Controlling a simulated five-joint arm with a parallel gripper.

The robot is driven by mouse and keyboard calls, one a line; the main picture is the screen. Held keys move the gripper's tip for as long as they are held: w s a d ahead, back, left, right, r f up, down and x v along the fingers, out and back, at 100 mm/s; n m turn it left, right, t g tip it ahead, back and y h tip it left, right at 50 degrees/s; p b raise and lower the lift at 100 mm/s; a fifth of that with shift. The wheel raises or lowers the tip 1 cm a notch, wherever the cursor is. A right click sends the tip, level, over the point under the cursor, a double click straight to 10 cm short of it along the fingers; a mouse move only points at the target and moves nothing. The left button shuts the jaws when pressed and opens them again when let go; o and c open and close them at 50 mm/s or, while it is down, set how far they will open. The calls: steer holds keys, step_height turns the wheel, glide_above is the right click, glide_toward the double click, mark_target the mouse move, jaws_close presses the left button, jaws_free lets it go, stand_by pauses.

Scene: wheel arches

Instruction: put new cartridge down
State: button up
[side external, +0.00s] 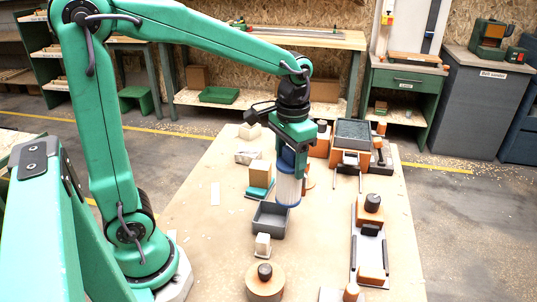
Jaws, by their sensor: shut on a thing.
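The new cartridge looks like a white ribbed cylinder (288,188) with blue ends. It hangs upright under my gripper (290,156), which is shut on its upper part. The cartridge's lower blue end overlaps the back right corner of a small grey open tray (268,229) in the picture. I cannot tell whether it touches the tray or the table, or hangs above them. A round wooden piece right behind the cartridge is mostly hidden by it.
The wooden table (215,237) holds several pieces close by. A wooden block on a teal base (260,175) stands left of the cartridge. A small white block (262,245) and a round wooden piece with a dark knob (265,283) stand in front. Fixtures line the right side (371,245).

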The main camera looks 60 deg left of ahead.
steer(key=s+a+n, duration=0.3)
steer(key=a+n, duration=0.1)
steer(key=a, duration=0.4)
steer(key=s+a+n, duration=0.4)
steer(key=a+n, duration=0.1)
steer(key=a, duration=0.3)
steer(key=shift+a, duration=0.15)
steer(key=shift+s, duration=0.1)
steer(key=s+a+f, duration=0.3)
steer(key=a+f, duration=0.8)
steer(key=shift+f, duration=0.15)
steer(key=o, duration=1.3)
steer(key=shift+o, duration=0.2)
